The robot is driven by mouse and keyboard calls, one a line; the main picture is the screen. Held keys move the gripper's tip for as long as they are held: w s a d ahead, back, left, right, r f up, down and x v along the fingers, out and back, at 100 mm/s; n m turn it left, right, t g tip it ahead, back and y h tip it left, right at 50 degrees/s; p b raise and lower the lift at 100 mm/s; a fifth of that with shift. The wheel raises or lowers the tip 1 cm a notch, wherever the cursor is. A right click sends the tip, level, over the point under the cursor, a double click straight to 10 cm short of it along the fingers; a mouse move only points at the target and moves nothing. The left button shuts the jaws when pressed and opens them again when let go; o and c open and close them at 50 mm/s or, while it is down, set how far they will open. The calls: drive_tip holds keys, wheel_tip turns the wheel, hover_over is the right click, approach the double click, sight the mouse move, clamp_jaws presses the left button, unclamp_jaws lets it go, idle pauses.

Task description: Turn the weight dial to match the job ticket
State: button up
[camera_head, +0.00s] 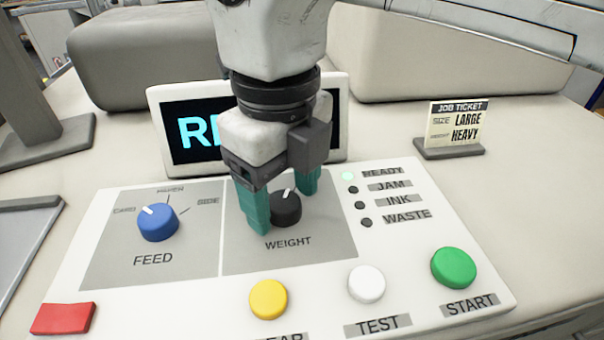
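The black weight dial (287,212) sits on a grey panel section marked WEIGHT. Its white pointer mark points up and slightly right. The dial's scale labels are hidden behind my gripper. My gripper (286,208) is over the dial, pointing down, with its two teal fingers apart. One finger is at the dial's left, and the other is behind it to the right. I cannot tell whether either finger touches the dial. The job ticket (458,126) stands in a dark holder at the right and reads SIZE LARGE, WEIGHT HEAVY.
A blue feed dial (158,223) is left, its pointer toward CARD. Yellow (268,299), white (367,284) and green START (453,267) buttons line the front. A red block (63,318) is front left. A partly hidden screen (190,132) stands behind. The READY lamp (347,175) glows pale green.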

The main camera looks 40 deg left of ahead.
sight(284, 200)
drive_tip(key=shift+r, duration=0.1)
wheel_tip(284, 200, up, 11)
idle(0.6)
idle(0.4)
